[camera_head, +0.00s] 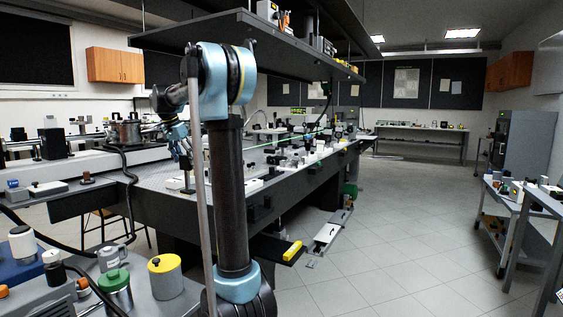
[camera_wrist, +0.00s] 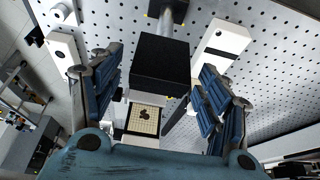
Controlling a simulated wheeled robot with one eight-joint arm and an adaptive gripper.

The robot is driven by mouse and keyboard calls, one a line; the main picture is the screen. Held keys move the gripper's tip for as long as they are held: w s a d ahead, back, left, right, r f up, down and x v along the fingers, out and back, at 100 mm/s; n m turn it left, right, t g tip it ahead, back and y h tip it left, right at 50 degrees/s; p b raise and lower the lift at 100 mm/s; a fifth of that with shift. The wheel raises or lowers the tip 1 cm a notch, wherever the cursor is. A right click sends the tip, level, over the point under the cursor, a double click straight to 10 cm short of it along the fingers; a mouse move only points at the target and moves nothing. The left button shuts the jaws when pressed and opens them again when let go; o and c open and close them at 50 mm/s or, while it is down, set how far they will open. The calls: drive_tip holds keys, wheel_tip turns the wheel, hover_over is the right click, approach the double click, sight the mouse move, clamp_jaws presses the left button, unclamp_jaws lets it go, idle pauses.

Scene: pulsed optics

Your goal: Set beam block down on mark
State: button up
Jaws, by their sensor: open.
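In the wrist view a black block (camera_wrist: 160,62), which looks like the beam block, stands between the two blue-padded fingers of my gripper (camera_wrist: 156,84). The fingers are spread, with a visible gap on each side of the block. Just below the block in the picture is a small cream gridded plate (camera_wrist: 143,121) with dark spots; I cannot tell if it is the mark or part of a fixture. In the head view my gripper (camera_head: 182,148) is low over the near left part of the optics table (camera_head: 150,180). The block is not clear there.
White bars (camera_wrist: 66,46) and (camera_wrist: 222,45) lie on the perforated tabletop on both sides of my gripper. A metal post (camera_wrist: 168,10) rises behind the block. In the head view a shelf (camera_head: 215,30) hangs above my arm. The floor aisle (camera_head: 400,220) at right is free.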

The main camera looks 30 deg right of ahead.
clamp_jaws()
drive_tip(key=shift+r, duration=3.05)
drive_tip(key=shift+s, duration=0.1)
